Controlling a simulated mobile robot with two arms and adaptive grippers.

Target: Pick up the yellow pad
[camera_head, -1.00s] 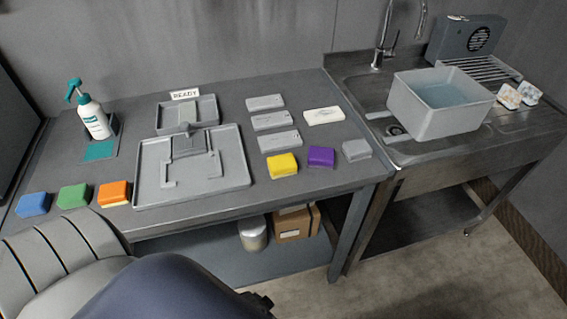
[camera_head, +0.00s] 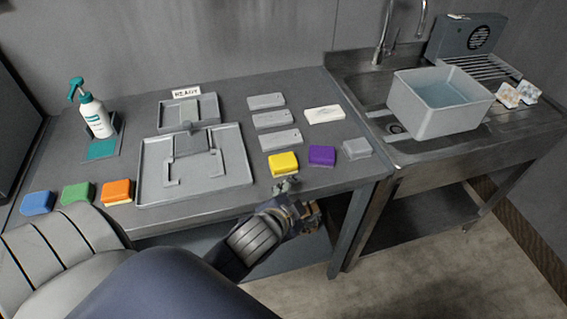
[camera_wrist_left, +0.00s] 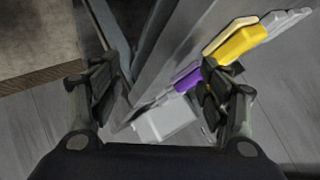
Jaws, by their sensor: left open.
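The yellow pad (camera_head: 284,163) lies on the grey table near its front edge, left of the purple pad (camera_head: 321,155). My left gripper (camera_head: 287,187) is just in front of the yellow pad, by the table's front edge, and apart from it. In the left wrist view the gripper (camera_wrist_left: 160,92) is open with nothing between its fingers. There the yellow pad (camera_wrist_left: 236,42) shows beyond the right finger, and the purple pad (camera_wrist_left: 187,78) is partly hidden by that finger. My right gripper is not in view.
A grey pad (camera_head: 356,148) lies right of the purple one. Blue (camera_head: 37,203), green (camera_head: 77,195) and orange (camera_head: 117,191) pads line the left front. A grey tray (camera_head: 243,178), a spray bottle (camera_head: 95,117) and flat grey plates (camera_head: 280,140) stand behind. A sink with a tub (camera_head: 430,120) is right.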

